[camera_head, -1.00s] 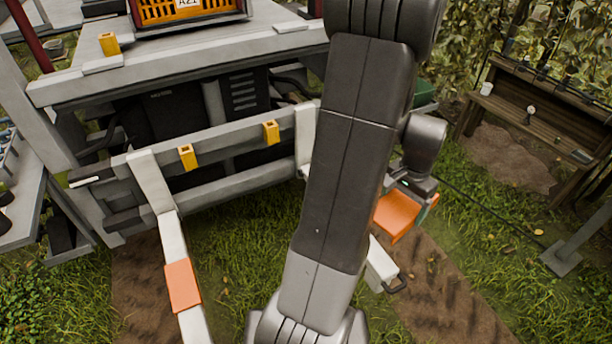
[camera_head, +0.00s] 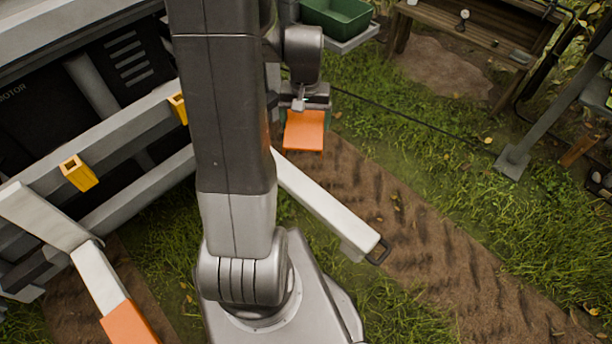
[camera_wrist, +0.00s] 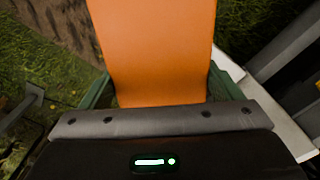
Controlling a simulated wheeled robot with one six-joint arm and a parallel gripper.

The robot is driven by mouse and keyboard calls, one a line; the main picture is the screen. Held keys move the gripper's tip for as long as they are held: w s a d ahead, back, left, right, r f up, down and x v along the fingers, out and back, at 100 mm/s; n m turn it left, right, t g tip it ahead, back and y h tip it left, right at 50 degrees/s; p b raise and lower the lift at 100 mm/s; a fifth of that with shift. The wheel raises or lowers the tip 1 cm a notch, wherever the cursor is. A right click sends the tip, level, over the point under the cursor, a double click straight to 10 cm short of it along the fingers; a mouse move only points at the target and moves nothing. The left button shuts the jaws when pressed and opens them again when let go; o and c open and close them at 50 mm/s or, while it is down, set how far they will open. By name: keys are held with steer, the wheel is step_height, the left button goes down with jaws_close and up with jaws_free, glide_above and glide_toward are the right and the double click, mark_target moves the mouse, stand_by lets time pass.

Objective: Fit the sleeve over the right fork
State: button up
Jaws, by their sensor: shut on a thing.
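The orange sleeve (camera_head: 304,130) is in my gripper (camera_head: 305,102), which is shut on its near end. In the wrist view the sleeve (camera_wrist: 155,45) extends away between the green fingers. The right fork (camera_head: 325,205) is a pale beam running down and right to a tip with a dark loop. The sleeve shows above the fork in the head picture, apart from it and not around it. A pale beam, apparently this fork (camera_wrist: 285,130), passes right of the sleeve in the wrist view. The fork's root is hidden behind my arm.
The left fork (camera_head: 95,275) has an orange sleeve (camera_head: 130,325) around it. Yellow blocks (camera_head: 78,173) sit on the grey carriage frame. A green crate (camera_head: 337,15) stands behind my gripper. Grass and a dirt track lie open to the right.

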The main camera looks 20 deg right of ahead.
mark_target(305, 187)
step_height(305, 187, down, 20)
steer(key=n+b, duration=1)
steer(key=b, duration=0.7)
steer(key=shift+f+b, duration=0.1)
steer(key=shift+b, duration=0.2)
steer(key=shift+f+b, duration=3.8)
steer(key=shift+f, duration=1.1)
steer(key=o, duration=0.9)
steer(key=shift+o, duration=0.2)
steer(key=shift+r, duration=0.1)
